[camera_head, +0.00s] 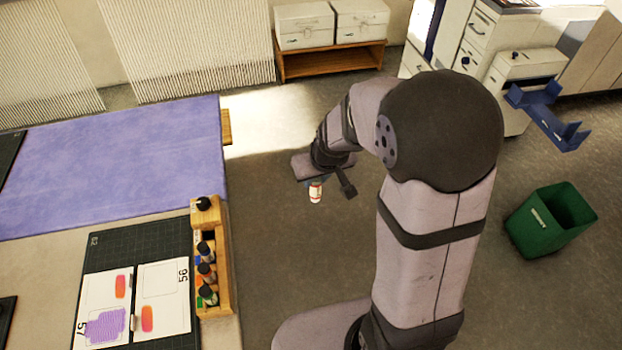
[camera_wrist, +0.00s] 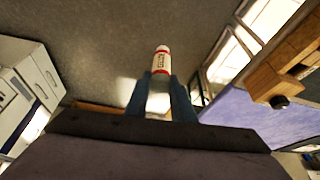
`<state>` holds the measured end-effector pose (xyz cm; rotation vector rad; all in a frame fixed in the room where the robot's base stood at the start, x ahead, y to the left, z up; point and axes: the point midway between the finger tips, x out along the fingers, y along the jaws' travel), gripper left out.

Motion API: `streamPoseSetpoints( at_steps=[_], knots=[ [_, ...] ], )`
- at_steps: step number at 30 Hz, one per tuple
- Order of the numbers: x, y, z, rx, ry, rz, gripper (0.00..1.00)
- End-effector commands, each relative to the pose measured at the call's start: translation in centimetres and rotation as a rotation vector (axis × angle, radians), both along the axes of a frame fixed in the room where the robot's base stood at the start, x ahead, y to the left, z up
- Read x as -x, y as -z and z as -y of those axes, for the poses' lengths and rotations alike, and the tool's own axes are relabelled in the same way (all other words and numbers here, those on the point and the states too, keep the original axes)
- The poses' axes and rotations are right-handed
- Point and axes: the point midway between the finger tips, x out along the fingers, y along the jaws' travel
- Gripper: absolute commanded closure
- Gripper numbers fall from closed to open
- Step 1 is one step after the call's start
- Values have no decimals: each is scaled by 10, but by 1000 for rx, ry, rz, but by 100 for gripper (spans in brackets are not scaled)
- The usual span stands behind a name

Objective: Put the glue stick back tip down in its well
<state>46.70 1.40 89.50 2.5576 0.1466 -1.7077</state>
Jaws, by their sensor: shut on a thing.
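The glue stick (camera_head: 316,192) is a white tube with red bands. My gripper (camera_head: 317,181) is shut on it and holds it in the air over the floor, to the right of the table. In the wrist view the glue stick (camera_wrist: 161,60) stands out between the two blue fingers (camera_wrist: 160,80); its lower part is hidden between them. I cannot tell which end is the tip. The wooden rack (camera_head: 226,270) stands along the table's right edge, with several dark-capped bottles in it. A dark gap shows between the farthest cap and the others.
A dark cutting mat (camera_head: 105,252) with printed cards lies left of the rack. A purple cloth (camera_head: 120,165) covers the table's far part. A green bin (camera_head: 545,222) stands on the floor at right. The floor between the table and my arm is clear.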

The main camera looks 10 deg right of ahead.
Motion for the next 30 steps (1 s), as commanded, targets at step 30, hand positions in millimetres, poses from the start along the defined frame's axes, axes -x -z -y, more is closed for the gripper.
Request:
streamPoseSetpoints(
  at_steps=[30],
  knots=[
    [26,-84,-237,-1,-1707,-2,98]
  ],
)
